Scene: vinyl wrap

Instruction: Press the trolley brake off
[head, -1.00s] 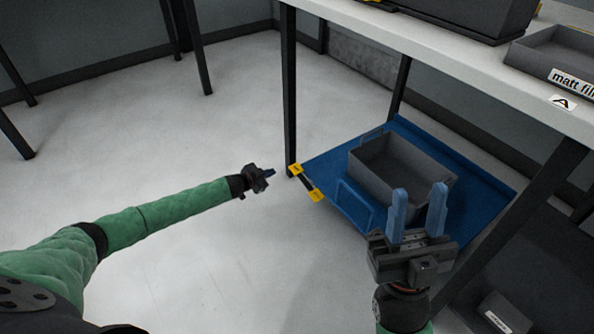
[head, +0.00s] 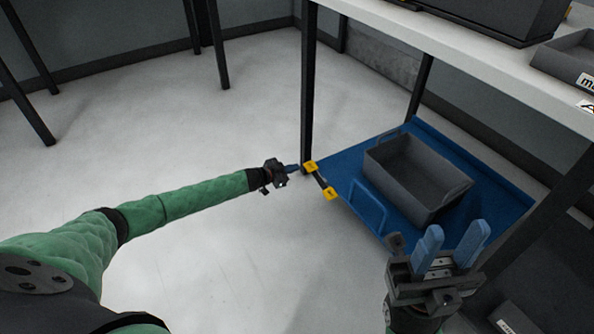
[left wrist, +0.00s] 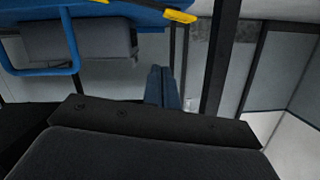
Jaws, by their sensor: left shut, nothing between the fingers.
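The blue trolley (head: 345,167) stands under the bench with a grey bin (head: 418,180) on it. At its left edge is a dark bar with a yellow pad at each end, a far pad (head: 311,166) and a near pad (head: 331,193). My left gripper (head: 294,168) is shut and empty, its tips just left of the far pad; I cannot tell whether they touch. In the left wrist view its blue fingers (left wrist: 163,88) are together, below a yellow pad (left wrist: 180,16) with a visible gap in the picture. My right gripper (head: 452,248) is open and empty in front of the trolley.
A dark bench leg (head: 308,90) rises just behind the far pad. The white bench top (head: 470,62) overhangs the trolley. A blue loop handle (head: 368,207) stands at the trolley's near side.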

